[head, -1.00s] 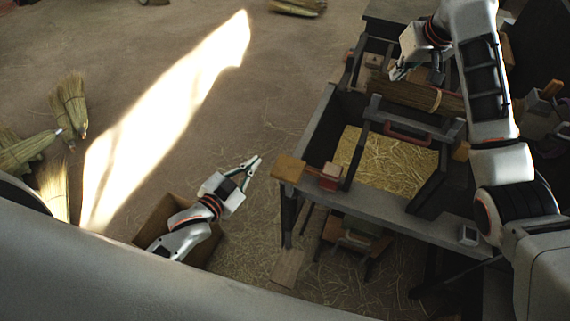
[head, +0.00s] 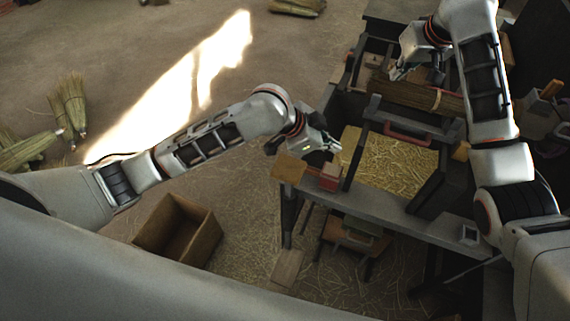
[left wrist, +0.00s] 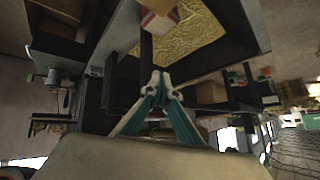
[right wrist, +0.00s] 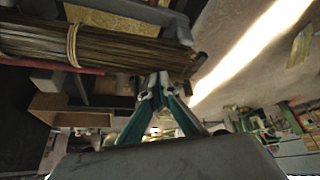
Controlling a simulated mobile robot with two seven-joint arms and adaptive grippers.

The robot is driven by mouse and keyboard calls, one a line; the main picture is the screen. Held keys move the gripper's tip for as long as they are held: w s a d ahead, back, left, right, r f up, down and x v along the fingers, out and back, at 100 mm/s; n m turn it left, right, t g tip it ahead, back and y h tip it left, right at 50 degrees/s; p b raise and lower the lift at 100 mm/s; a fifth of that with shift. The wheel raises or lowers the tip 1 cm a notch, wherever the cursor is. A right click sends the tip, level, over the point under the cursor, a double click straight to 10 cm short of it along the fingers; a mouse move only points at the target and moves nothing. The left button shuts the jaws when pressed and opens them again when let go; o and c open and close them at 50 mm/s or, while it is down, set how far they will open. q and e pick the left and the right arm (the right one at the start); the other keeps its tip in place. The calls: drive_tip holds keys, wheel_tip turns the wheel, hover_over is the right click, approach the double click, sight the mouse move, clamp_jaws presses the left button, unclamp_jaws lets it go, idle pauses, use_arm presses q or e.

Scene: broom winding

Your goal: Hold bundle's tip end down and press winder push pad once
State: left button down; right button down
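The straw bundle (head: 400,93) lies across the winder frame (head: 375,108), with a pale band round it; it also shows in the right wrist view (right wrist: 125,48). My right gripper (head: 394,74) is by the bundle's left end. Its fingertips (right wrist: 155,82) are together, close to that end; I cannot tell whether they touch it. My left gripper (head: 333,147) hangs above the bench's left edge, just above a red block (head: 331,177) and a flat wooden block (head: 288,167), either of which may be the push pad. Its fingertips (left wrist: 161,82) are together and empty. The red block also shows in the left wrist view (left wrist: 158,22).
A straw-filled tray (head: 390,165) sits in the bench, with a red handle (head: 407,133) over it. An open empty box (head: 178,232) stands on the floor at lower left. Brooms (head: 70,103) lie at far left.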

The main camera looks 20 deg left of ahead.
use_arm(q)
drive_tip(key=s+a+m+g+y, duration=0.3)
drive_tip(key=s, duration=0.1)
wheel_tip(320, 180, up, 3)
drive_tip(key=m+g+y, duration=0.2)
drive_tip(key=m+y, duration=0.1)
drive_tip(key=y, duration=0.1)
hover_over(288, 167)
drive_tip(key=shift+d+r, duration=0.1)
drive_tip(key=shift+f, duration=2.15)
drive_tip(key=shift+f, duration=0.1)
drive_tip(key=shift+s+f, duration=0.15)
drive_tip(key=shift+f, duration=4.7)
drive_tip(key=shift+s+f, duration=0.1)
drive_tip(key=shift+w+r, duration=0.15)
drive_tip(key=shift+r, duration=2.85)
drive_tip(key=shift+w+r, duration=0.1)
drive_tip(key=shift+r, duration=2.85)
